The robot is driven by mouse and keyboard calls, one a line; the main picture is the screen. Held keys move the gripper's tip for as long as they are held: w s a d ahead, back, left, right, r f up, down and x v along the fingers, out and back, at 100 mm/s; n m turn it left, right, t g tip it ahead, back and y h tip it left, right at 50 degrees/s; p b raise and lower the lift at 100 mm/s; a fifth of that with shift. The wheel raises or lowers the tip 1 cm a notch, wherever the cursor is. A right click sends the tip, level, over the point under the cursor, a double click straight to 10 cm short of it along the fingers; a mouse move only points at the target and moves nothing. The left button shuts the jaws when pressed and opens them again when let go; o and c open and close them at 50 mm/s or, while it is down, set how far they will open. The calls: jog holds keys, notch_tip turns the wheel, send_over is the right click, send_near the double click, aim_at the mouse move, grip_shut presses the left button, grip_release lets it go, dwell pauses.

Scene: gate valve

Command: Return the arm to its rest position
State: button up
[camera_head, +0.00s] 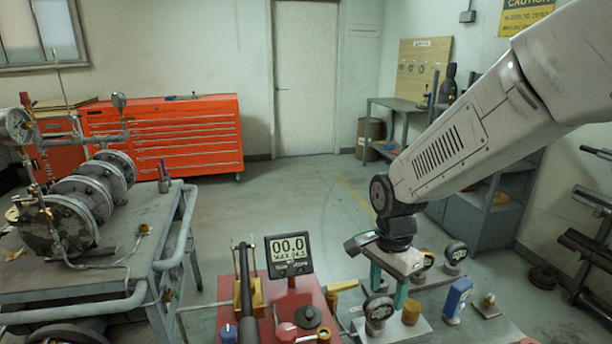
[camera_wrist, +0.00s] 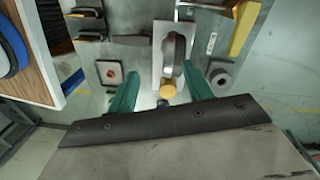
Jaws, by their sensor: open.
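My gripper (camera_head: 388,288) hangs from my arm, which reaches in from the upper right of the head view. It points down above the right part of the workbench. Its two green fingers are apart, with nothing held between them. In the wrist view my gripper (camera_wrist: 160,88) shows both fingers open. The head view shows a gauge (camera_head: 376,310) and a yellow knob (camera_head: 411,311) close below the fingers.
A blue device (camera_head: 457,298) and another gauge (camera_head: 454,253) stand right of my gripper. A display reading 00.0 (camera_head: 289,254) stands on the red panel to the left. A flanged pipe assembly (camera_head: 85,200) rests on the left cart. Open floor lies behind, before the red tool cabinet (camera_head: 165,135).

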jog(key=s+d+r+n, duration=0.2)
jog(key=s+r+n, duration=0.2)
jog(key=s, duration=0.3)
jog(key=s+d+r+n+t, duration=0.1)
jog(key=s+d+r+n, duration=0.2)
jog(key=s, duration=0.4)
jog(key=s+d+r+n+t, duration=0.1)
jog(key=s+d+r+n, duration=0.2)
jog(key=s+r+n, duration=0.2)
jog(key=shift+s+r, duration=0.7)
jog(key=shift+s, duration=0.2)
jog(key=shift+c, duration=0.3)
